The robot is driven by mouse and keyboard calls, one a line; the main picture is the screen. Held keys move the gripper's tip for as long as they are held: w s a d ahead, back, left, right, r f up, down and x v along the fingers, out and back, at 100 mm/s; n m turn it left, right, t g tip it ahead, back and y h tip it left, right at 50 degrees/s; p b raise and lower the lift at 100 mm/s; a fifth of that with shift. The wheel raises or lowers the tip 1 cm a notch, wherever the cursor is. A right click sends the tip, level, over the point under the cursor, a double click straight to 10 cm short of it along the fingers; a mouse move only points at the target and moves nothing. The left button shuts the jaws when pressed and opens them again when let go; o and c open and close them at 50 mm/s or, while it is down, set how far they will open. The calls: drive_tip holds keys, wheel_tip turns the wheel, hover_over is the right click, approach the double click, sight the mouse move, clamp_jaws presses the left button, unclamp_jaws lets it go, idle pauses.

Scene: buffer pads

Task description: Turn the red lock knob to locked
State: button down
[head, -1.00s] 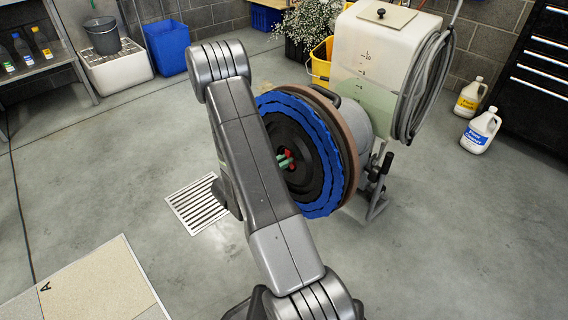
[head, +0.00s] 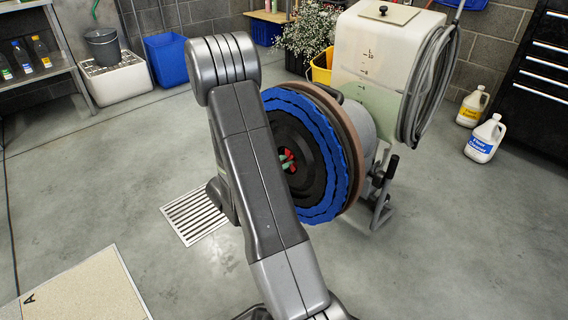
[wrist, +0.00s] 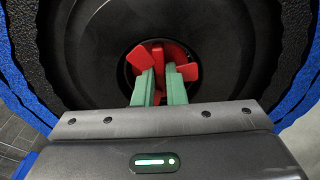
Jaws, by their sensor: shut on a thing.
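The red lock knob (wrist: 138,59) sits in the round recess at the centre of a black hub; its red lobes show around my fingers in the wrist view. My gripper (wrist: 161,72) reaches into the recess with its two green fingers shut on the knob's middle bar. In the head view the knob (head: 286,155) is a small red patch, partly hidden by my arm. The hub belongs to a round pad with a blue rim (head: 341,165) that faces left on the tilted floor machine. The knob's lock markings cannot be made out.
The machine carries a white tank (head: 380,60) with a coiled grey hose (head: 428,88). Two white jugs (head: 485,138) stand at right by a black drawer cabinet (head: 540,85). A floor drain (head: 196,214) lies left of my arm. The floor in front is mostly clear.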

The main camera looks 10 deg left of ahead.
drive_tip(key=m, duration=0.5)
drive_tip(key=shift+m, duration=0.9)
drive_tip(key=m, duration=0.4)
drive_tip(key=shift+m, duration=0.3)
drive_tip(key=c, duration=1.6)
unclamp_jaws()
drive_tip(key=shift+o, duration=0.2)
